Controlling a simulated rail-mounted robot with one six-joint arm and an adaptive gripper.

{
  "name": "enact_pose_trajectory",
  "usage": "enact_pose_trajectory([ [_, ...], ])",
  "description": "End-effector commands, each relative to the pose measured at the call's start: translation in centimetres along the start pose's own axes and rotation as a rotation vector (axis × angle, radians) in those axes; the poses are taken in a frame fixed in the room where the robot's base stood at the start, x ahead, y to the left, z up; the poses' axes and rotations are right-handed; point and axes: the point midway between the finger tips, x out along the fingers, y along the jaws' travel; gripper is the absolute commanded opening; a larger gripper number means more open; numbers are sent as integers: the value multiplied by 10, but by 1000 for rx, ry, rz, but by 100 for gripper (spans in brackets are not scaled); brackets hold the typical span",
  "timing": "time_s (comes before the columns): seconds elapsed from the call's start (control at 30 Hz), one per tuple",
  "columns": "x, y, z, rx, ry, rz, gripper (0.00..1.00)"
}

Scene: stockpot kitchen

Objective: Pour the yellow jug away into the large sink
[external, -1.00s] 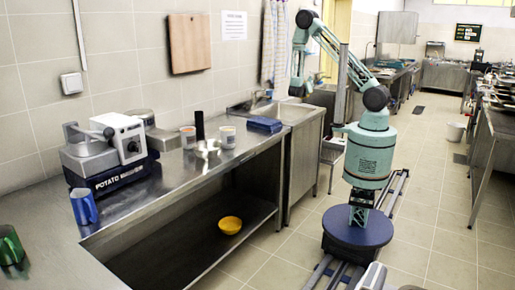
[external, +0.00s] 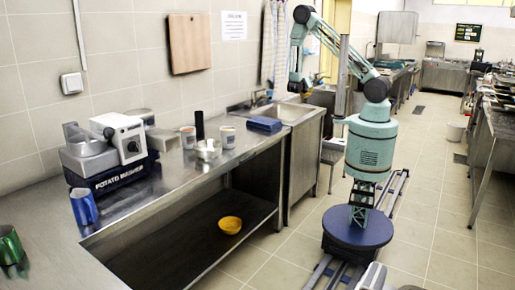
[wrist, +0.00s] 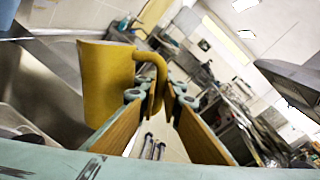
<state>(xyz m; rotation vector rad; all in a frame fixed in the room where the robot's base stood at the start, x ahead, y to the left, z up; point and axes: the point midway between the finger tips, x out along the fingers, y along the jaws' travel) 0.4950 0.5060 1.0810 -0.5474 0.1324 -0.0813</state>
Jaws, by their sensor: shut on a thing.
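The yellow jug (wrist: 108,85) fills the left middle of the wrist view, slightly tilted in the picture. My gripper (wrist: 157,98) is shut on its handle, which faces the fingers. The jug's inside is hidden. The large sink (external: 292,112) is at the far end of the counter in the external view, and its metal basin also shows behind and left of the jug in the wrist view (wrist: 48,98). My gripper (external: 298,88) hangs over the sink area in the external view, where I cannot make out the jug.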

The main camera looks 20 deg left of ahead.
Motion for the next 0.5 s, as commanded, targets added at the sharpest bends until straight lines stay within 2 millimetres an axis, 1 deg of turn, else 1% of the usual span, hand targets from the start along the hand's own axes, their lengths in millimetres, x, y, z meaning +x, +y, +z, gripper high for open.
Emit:
enact_pose_trajectory([
  [0.03,0,-1,4,-9,1,-1,0],
  [0.5,0,-2,11,-111,22,-1,0],
])
